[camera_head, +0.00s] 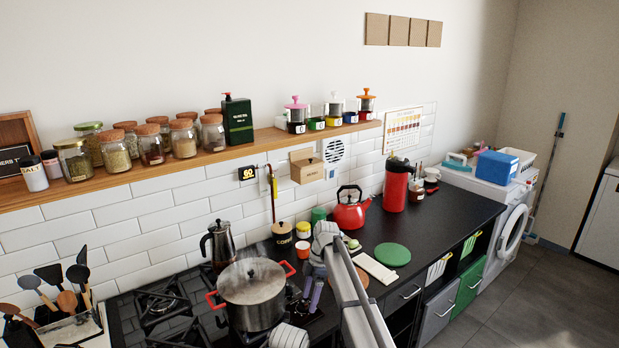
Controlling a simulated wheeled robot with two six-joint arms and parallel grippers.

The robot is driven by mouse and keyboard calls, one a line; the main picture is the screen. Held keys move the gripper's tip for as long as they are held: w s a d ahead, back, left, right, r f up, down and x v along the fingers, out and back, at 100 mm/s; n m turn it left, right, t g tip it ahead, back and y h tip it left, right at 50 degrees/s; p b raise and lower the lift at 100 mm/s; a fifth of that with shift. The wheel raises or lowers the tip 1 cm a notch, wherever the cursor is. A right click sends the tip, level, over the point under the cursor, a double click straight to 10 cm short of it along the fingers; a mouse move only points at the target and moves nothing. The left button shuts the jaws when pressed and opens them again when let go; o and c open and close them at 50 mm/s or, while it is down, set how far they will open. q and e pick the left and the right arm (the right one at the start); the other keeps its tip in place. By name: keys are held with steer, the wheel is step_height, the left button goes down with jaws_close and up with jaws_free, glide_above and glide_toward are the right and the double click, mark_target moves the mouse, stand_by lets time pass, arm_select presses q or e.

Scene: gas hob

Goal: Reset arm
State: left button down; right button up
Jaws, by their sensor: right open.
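My right arm (350,290) comes in from the bottom edge and bends at a grey joint near the back of the counter. My right gripper (312,298) hangs below that joint, just right of the large steel pot (253,284) on the gas hob (162,308). Its fingers are small and partly hidden by the arm. It is open, and I see nothing held in it. Another grey rounded part of mine (289,336) shows at the bottom edge, below the pot. My left gripper is not in view.
A moka pot (218,243) stands behind the steel pot. A red kettle (351,209), a red canister (395,187) and a green round mat (393,254) are on the black counter. Utensils (75,287) stand at left. A shelf (180,161) of jars runs above.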

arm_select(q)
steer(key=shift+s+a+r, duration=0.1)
arm_select(e)
steer(key=s+d+m+t+h, duration=0.2)
steer(key=s+m, duration=1.5)
steer(key=s, duration=1.7)
steer(key=shift+s+d+f+h, duration=0.25)
steer(key=shift+d+h, duration=0.65)
steer(key=shift+d, duration=0.25)
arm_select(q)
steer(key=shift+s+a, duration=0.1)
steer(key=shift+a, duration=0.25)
arm_select(e)
steer(key=shift+d, duration=0.15)
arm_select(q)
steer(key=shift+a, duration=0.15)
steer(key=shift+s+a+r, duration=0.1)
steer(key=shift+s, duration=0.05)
arm_select(e)
steer(key=shift+a+r, duration=0.1)
steer(key=shift+a, duration=0.15)
